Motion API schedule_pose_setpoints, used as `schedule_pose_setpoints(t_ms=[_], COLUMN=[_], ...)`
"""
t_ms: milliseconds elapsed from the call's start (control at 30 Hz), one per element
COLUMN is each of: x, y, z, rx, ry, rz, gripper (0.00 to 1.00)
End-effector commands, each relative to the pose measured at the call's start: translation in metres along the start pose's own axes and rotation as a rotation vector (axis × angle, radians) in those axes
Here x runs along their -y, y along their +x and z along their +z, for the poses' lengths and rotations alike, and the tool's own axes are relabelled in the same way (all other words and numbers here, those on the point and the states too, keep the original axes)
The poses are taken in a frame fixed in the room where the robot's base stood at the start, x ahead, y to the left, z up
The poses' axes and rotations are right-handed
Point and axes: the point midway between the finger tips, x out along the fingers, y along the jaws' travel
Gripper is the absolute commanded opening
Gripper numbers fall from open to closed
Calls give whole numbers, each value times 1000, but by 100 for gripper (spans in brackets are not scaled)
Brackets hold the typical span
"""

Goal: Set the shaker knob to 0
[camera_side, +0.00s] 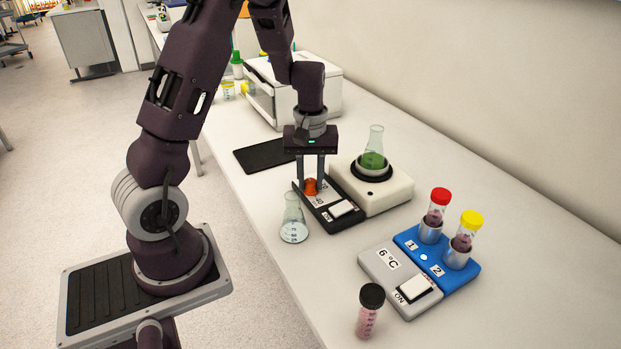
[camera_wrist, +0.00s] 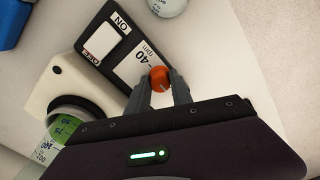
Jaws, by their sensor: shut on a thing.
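The shaker has a black control panel (camera_side: 325,211) in front of a white shaker base (camera_side: 388,190). Its orange knob (camera_side: 311,186) is at the panel's far end, and my gripper (camera_side: 312,187) points down over it with its fingers around it. In the wrist view my gripper (camera_wrist: 160,92) is shut on the orange knob (camera_wrist: 159,79). The dial label reads 40 and rpm beside the knob; other marks are hidden by the fingers. A white ON switch (camera_side: 341,208) is on the panel. A flask of green liquid (camera_side: 374,158) stands on the shaker.
A clear flask (camera_side: 293,222) stands close in front of the panel. A blue rack (camera_side: 455,275) holds red- and yellow-capped tubes, joined to a grey 6 °C unit (camera_side: 378,268). A black-capped vial (camera_side: 369,310) stands near the front edge. A black mat (camera_side: 262,156) lies behind.

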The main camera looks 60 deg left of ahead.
Motion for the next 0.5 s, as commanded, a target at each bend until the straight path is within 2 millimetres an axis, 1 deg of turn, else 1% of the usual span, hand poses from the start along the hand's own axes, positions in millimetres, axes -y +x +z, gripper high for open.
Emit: schedule_pose_setpoints(t_ms=[200,500], x=[-1,-1], y=[-1,-1], z=[-1,-1], rx=[-3,-3], ry=[-42,-51], rz=[3,3], gripper=[0,0])
